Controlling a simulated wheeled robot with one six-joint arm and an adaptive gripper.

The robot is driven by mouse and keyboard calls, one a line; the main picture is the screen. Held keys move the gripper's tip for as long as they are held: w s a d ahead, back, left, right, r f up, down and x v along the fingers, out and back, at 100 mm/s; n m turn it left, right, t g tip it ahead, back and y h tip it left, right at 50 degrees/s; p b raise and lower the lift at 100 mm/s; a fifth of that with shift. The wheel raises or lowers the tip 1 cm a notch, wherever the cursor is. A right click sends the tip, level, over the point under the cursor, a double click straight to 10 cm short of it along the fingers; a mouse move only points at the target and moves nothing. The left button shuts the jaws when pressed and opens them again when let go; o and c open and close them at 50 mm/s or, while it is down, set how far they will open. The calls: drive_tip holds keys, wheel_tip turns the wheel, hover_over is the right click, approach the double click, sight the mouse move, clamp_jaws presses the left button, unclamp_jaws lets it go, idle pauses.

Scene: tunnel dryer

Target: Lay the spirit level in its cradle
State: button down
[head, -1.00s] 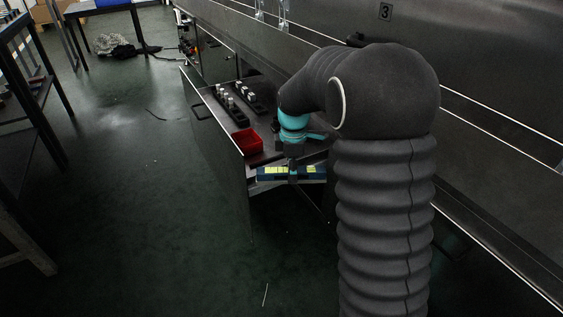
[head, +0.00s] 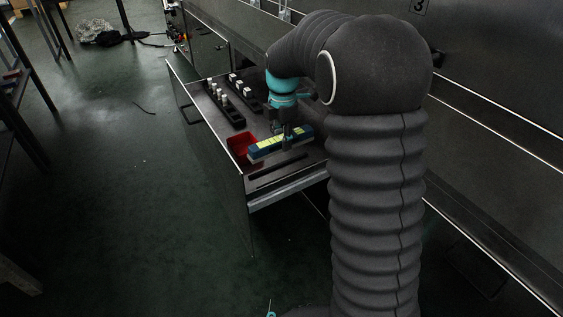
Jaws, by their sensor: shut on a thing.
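The spirit level (head: 265,148) is a blue bar with yellow-green parts, in the drawer area in the head view. My gripper (head: 287,138) is shut on it near its middle and points down. The level slants, its right end farther back. It appears to be a little above the drawer floor, but the gap is hard to judge. A long dark slotted piece (head: 277,172), which looks like the cradle, lies in front of the level along the drawer's front edge. My arm hides the drawer's right part.
A red bin (head: 238,146) stands close to the left end of the level. Black racks with several white pieces (head: 225,104) (head: 243,90) stand farther back in the open drawer. The drawer's front edge (head: 285,189) is raised metal. Dark floor lies open to the left.

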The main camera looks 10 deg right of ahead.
hover_over(284, 171)
wheel_tip(284, 171, down, 4)
drive_tip(key=shift+f+b, duration=0.15)
drive_tip(key=shift+b, duration=0.2)
drive_tip(key=shift+f+b, duration=0.45)
drive_tip(key=shift+f, duration=1.9)
drive_tip(key=shift+f, duration=0.1)
drive_tip(key=c, duration=0.8)
unclamp_jaws()
drive_tip(key=shift+f, duration=0.1)
drive_tip(key=shift+o, duration=0.2)
